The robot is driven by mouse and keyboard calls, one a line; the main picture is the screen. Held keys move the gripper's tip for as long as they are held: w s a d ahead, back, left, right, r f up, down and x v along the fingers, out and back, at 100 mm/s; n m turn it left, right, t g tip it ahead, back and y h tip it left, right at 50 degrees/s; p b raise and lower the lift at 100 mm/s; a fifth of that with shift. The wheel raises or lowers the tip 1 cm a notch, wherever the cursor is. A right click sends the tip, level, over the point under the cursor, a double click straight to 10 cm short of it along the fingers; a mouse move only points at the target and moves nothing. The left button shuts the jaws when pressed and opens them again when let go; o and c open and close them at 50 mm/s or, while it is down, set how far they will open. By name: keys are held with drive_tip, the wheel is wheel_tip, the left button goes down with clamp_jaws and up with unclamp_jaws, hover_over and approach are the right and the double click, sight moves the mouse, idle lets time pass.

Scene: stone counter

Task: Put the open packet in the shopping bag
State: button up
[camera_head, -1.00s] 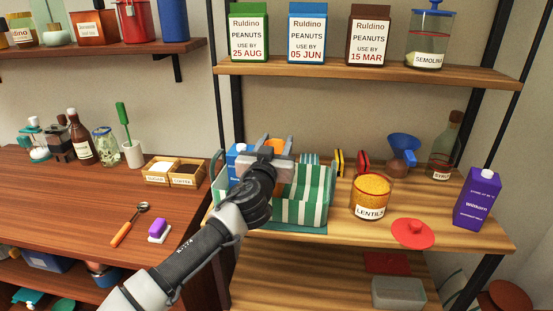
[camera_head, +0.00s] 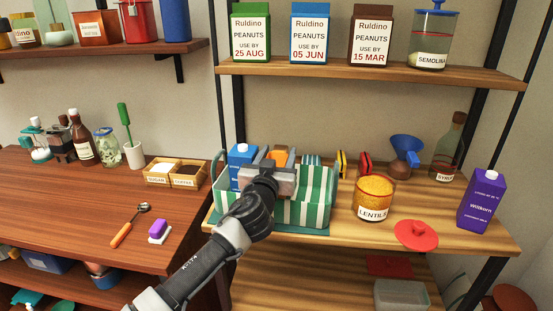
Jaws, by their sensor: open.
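The shopping bag (camera_head: 306,208) is an open green-and-white striped tub-like bag with a handle, on the wooden shelf in the middle. My gripper (camera_head: 278,155) is over its mouth, fingers pointing away from me. The jaws are open, with an orange thing (camera_head: 279,154) showing between or just beyond them; I cannot tell whether they touch it. A blue carton (camera_head: 240,158) stands in the bag's left part. A teal striped thing (camera_head: 312,160) shows at the bag's back. My gripper hides much of the inside, and I cannot tell which item is the open packet.
A lentils jar (camera_head: 374,198), a red lid (camera_head: 416,234) and a purple carton (camera_head: 482,200) stand right of the bag. Several peanut cartons (camera_head: 311,38) stand on the upper shelf (camera_head: 370,74).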

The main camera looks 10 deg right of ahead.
drive_tip(key=p+v, duration=0.1)
drive_tip(key=v, duration=1.1)
idle(1.1)
